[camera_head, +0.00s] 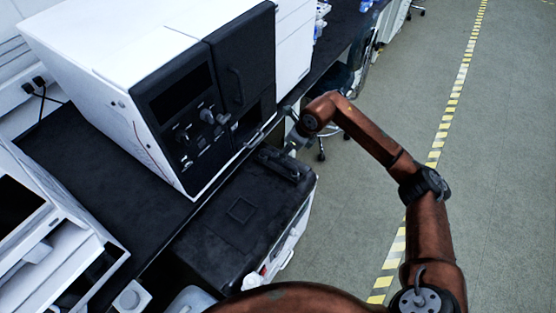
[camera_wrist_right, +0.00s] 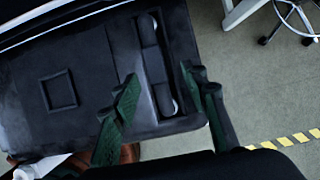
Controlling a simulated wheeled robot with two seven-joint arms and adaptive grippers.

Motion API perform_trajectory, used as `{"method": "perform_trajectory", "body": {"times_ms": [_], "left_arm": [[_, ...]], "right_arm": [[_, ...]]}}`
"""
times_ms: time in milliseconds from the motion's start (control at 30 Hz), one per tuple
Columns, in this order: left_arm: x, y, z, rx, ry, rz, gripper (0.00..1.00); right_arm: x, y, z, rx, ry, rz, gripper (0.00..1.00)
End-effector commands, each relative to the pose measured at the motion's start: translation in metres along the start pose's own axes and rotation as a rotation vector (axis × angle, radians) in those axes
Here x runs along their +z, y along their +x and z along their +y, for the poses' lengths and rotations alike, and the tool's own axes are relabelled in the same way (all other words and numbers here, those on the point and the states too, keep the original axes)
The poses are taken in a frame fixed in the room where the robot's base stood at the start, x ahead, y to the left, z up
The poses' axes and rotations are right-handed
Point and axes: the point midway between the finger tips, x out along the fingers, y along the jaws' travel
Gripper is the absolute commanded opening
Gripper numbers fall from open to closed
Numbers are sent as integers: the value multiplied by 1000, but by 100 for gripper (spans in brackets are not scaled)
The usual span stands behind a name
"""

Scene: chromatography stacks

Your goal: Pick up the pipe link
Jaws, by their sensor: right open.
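A long dark piece (camera_wrist_right: 152,65) with pale ends lies in a slot along the edge of a black box top (camera_wrist_right: 95,95). It may be the pipe link, but I cannot tell for sure. In the head view the same dark piece (camera_head: 279,163) lies at the far right edge of the box top. My right gripper (camera_wrist_right: 160,78) is open, with one green-black finger on each side of this piece in the wrist view. Whether the fingers touch it or hover above is unclear. In the head view my right gripper (camera_head: 293,138) is small and dark. My left gripper is not in view.
A white instrument (camera_head: 165,110) with a black front stands behind the black box (camera_head: 225,225) on a dark bench (camera_head: 95,165). Another white device (camera_head: 50,235) stands at the left. The floor (camera_head: 505,150) on the right is open, with a striped yellow line.

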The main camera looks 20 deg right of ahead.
Motion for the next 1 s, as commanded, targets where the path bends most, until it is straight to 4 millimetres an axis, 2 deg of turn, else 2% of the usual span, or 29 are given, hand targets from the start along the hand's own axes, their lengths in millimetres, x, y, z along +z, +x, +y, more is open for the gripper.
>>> {"method": "perform_trajectory", "body": {"times_ms": [167,333,467,700,1000], "left_arm": [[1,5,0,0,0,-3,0],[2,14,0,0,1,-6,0],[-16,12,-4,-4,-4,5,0],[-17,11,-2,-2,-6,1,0],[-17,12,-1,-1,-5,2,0]], "right_arm": [[3,16,4,5,-2,-1,41],[4,43,7,9,-1,-2,41],[4,57,6,6,0,-3,41],[4,57,5,3,0,-4,41],[3,57,4,3,1,-4,20]]}}
